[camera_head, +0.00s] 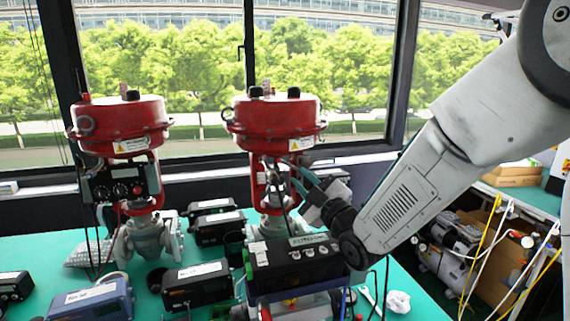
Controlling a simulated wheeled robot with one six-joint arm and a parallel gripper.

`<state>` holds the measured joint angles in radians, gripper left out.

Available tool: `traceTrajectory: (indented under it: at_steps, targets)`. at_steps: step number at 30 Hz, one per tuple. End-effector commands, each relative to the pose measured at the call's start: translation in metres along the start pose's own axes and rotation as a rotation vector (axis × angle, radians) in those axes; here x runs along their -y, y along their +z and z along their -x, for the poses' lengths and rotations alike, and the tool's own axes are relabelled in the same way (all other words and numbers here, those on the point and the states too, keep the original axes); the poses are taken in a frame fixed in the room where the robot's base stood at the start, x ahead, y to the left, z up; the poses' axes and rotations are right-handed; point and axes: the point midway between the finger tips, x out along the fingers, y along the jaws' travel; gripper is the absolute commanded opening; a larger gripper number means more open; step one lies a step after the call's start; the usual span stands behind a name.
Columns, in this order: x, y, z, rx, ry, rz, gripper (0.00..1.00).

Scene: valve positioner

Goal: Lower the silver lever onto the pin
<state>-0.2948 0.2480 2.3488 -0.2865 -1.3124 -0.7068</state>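My gripper (297,175) reaches in from the right at the yoke of the right red valve actuator (275,125). Its fingertips are small and dark against the valve stem, so I cannot tell whether they are apart or hold anything. I cannot make out the silver lever or the pin; they may be hidden behind my gripper or too small to see. A black positioner box (295,262) stands in front of this valve, below my gripper.
A second red valve (120,125) with a positioner stands at the left. Several instrument boxes, including a blue one (92,300), crowd the green table (140,290). Windows are behind.

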Motion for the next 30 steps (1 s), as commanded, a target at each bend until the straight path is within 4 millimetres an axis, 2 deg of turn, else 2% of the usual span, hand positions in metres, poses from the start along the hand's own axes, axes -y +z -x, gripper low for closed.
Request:
traceTrajectory:
  at_steps: [3,9,15,20,27,28,30]
  targets:
    - [0.006,0.005,-0.026,-0.001,-0.001,-0.001,0.2]
    - [0.012,0.009,-0.066,-0.001,-0.001,0.0,0.2]
    - [0.011,0.009,-0.093,0.001,0.0,0.0,0.2]
    - [0.011,0.009,-0.101,0.002,0.0,0.001,0.2]
    - [0.01,0.01,-0.102,0.002,0.0,0.001,0.2]
    - [0.01,0.01,-0.101,0.002,0.0,0.001,0.18]
    - [0.01,0.01,-0.101,0.002,0.0,0.001,0.0]
